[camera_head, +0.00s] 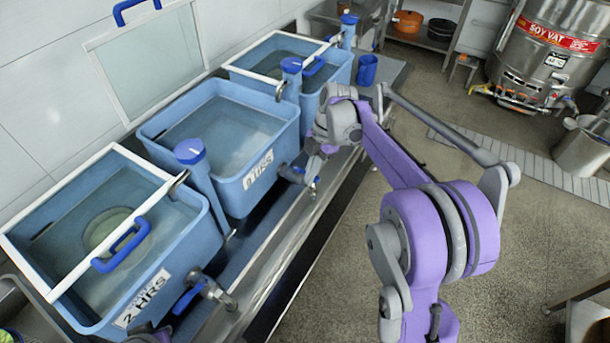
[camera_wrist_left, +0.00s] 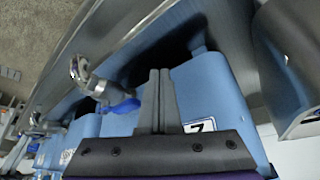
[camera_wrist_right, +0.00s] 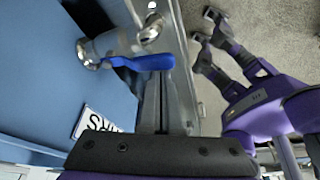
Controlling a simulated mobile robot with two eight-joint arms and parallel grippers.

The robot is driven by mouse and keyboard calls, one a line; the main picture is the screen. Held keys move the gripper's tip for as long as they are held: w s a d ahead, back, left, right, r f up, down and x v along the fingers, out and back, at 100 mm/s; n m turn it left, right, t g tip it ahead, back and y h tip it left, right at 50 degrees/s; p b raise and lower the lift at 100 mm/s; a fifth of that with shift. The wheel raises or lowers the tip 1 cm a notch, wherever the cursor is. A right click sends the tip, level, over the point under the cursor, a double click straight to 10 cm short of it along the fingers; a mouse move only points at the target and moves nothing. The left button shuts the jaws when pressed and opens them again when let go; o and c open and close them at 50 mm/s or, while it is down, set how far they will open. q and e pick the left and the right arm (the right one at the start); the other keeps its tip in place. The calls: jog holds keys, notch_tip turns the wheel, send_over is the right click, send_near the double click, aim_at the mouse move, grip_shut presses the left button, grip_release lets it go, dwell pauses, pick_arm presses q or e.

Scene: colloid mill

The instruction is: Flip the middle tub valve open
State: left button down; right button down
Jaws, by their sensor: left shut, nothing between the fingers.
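The middle tub (camera_head: 222,130) is blue, full of liquid, with an HRS label (camera_wrist_right: 95,122) on its front. Its valve (camera_wrist_right: 105,47) is metal with a blue lever (camera_wrist_right: 143,62), low on the front wall. In the right wrist view the lever reaches across just beyond my right fingertips (camera_wrist_right: 160,80); whether they touch cannot be told. My right fingers look close together. In the head view my right gripper (camera_head: 312,178) is at this valve, partly hiding it. My left gripper (camera_wrist_left: 160,75) is shut and empty, by the near tub's valve (camera_wrist_left: 90,80).
The near tub (camera_head: 75,295), labelled 2 HRS, has its own blue-lever valve (camera_head: 190,295). The far tub (camera_head: 340,65) stands behind. A metal ledge (camera_head: 265,285) runs along the fronts. A soy vat (camera_head: 550,65) stands at the back right; open floor (camera_head: 560,235) lies to the right.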

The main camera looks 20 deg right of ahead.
jog(key=shift+w+d, duration=0.15)
jog(key=shift+d, duration=0.25)
pick_arm(q)
jog(key=shift+r, duration=0.1)
pick_arm(e)
jog(key=shift+d, duration=0.15)
dwell(0.3)
